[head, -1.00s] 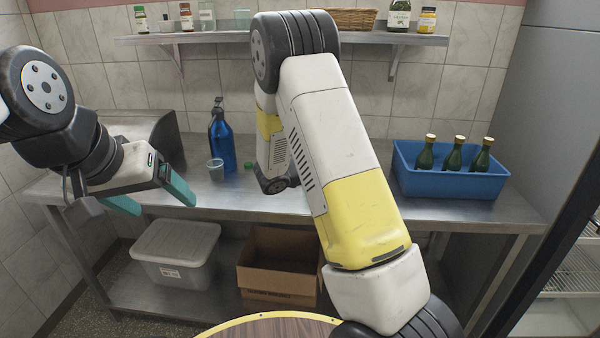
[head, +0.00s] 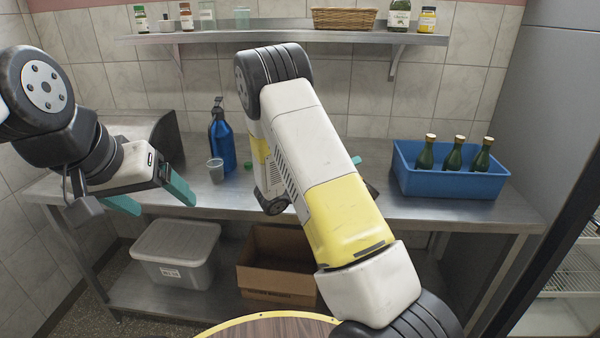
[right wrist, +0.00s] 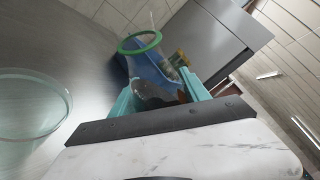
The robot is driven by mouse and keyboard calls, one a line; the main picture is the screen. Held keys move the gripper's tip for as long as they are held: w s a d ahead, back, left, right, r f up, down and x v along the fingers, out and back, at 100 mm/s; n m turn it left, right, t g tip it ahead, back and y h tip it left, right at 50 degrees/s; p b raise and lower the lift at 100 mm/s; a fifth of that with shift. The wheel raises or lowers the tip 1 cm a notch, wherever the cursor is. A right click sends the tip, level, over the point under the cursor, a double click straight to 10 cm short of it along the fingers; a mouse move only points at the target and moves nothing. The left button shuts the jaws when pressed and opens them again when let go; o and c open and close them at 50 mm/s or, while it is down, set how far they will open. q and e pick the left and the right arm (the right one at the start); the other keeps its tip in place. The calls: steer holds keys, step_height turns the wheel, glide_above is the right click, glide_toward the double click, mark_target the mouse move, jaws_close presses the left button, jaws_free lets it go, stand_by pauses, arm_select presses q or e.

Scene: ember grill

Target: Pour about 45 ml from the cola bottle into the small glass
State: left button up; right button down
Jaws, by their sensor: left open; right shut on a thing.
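In the right wrist view my right gripper (right wrist: 160,86) is shut on a dark, partly see-through thing (right wrist: 155,98), which I take for the cola bottle; its shape and tilt are unclear. A green ring (right wrist: 140,42) shows just beyond the fingers; I cannot tell whether it is a glass rim. A clear round glass (right wrist: 32,102) stands on the steel surface at the left, apart from the gripper; it may be the small glass. In the head view my right arm hides most of this. My left gripper (head: 160,196) is open and empty, in front of the counter's left part.
The steel counter (head: 430,210) carries a blue pump bottle (head: 222,145), a small clear cup (head: 216,171), a green cap (head: 248,167) and, at the right, a blue crate (head: 450,184) with three green bottles. A shelf (head: 280,38) runs above.

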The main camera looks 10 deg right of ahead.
steer(key=shift+s+d+f+n+t+h, duration=0.1)
steer(key=shift+f+n+t+h, duration=0.2)
steer(key=shift+f+n, duration=1.05)
steer(key=shift+w+a+r+n+t+h, duration=0.3)
steer(key=shift+r+n+t, duration=0.25)
steer(key=shift+n, duration=0.2)
steer(key=shift+s+d+r, duration=0.25)
steer(key=shift+s+d, duration=0.15)
steer(key=shift+s, duration=0.05)
stand_by(2.0)
